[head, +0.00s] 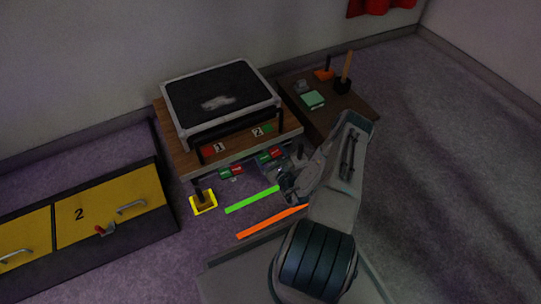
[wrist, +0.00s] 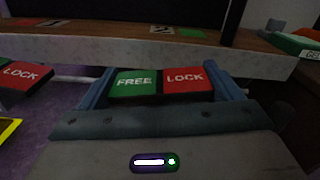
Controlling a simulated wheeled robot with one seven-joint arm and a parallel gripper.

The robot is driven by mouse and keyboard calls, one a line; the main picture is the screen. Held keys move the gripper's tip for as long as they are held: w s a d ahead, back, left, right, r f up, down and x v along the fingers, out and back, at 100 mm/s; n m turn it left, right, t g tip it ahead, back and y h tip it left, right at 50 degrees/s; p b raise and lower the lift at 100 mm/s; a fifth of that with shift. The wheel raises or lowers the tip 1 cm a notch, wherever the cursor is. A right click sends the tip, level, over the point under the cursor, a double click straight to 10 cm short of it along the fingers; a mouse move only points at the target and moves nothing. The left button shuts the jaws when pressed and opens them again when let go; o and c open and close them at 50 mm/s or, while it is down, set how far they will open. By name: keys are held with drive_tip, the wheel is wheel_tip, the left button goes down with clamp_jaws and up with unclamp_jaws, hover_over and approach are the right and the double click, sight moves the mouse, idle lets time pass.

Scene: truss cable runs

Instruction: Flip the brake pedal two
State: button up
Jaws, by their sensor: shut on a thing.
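Brake pedal two (head: 271,154) is a rocker with a green FREE half and a red LOCK half, under the green label 2 on the cart's front edge. In the wrist view the pedal (wrist: 160,83) lies between the two blue fingers of my gripper (wrist: 163,88), one at each end. My gripper (head: 288,180) is shut on it. I cannot tell which half is pressed down. Brake pedal one (head: 230,171), of the same kind, is to the left, and its LOCK half (wrist: 25,76) shows at the wrist view's left edge.
The wooden-topped cart (head: 288,141) carries a black and grey case (head: 220,95). A yellow-framed block (head: 203,201), a green strip (head: 252,199) and an orange strip (head: 270,222) lie in front. Yellow drawers (head: 90,215) stand left; a brown low table (head: 355,105) stands behind right. The right floor is clear.

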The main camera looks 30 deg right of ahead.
drive_tip(key=m+p, duration=0.1)
drive_tip(key=m, duration=0.3)
drive_tip(key=shift+d, duration=0.15)
drive_tip(key=o, duration=0.8)
